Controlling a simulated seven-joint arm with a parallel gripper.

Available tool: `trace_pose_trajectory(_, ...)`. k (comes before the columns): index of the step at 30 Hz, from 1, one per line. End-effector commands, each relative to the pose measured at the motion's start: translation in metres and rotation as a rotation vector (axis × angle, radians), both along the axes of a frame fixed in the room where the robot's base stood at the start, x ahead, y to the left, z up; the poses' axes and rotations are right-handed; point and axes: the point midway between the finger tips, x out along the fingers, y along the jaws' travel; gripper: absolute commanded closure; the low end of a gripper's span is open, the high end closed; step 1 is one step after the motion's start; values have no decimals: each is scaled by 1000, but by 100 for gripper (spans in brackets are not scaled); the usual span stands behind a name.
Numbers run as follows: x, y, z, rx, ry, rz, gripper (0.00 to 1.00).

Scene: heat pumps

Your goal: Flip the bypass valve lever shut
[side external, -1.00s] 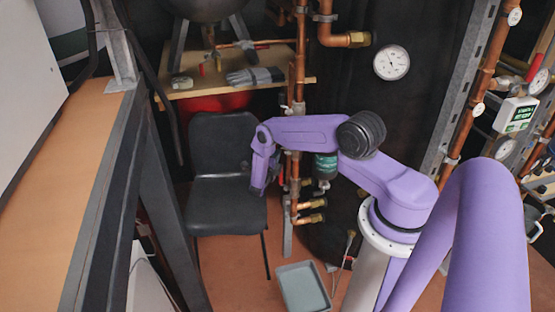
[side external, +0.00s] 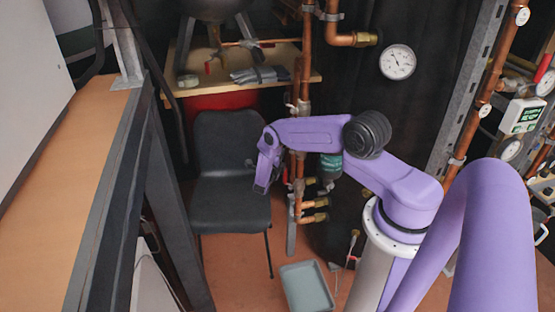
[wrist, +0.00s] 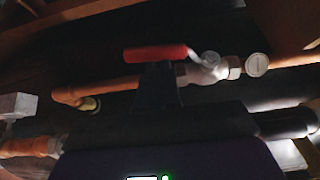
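The valve's red lever (wrist: 155,53) shows in the wrist view, lying nearly level. Its right end joins a silvery metal valve body (wrist: 208,72) on a copper pipe. A dark upright part of my gripper (wrist: 158,88) stands just in front of the lever and overlaps its lower edge; I cannot tell whether they touch. In the side external view, my gripper (side external: 263,186) points down just left of the vertical copper pipes. A small red part (side external: 285,174) shows between it and the pipes. The finger gap is not clear in either view.
A black chair (side external: 232,165) stands behind and left of my gripper. A wooden shelf (side external: 300,78) holds grey gloves (side external: 260,75). Short brass-ended pipes (side external: 314,203) stick out below. A grey tray (side external: 307,288) sits on the floor. A gauge (side external: 397,62) hangs at upper right.

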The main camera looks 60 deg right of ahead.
Motion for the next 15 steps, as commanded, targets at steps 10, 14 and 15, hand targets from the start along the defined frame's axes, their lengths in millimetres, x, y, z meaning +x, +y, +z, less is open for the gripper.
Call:
trace_pose_trajectory(10,-8,50,-1,1,3,6,100)
trace_pose_trajectory(14,-14,77,0,1,2,5,100)
trace_pose_trajectory(15,-15,85,0,-1,3,6,100)
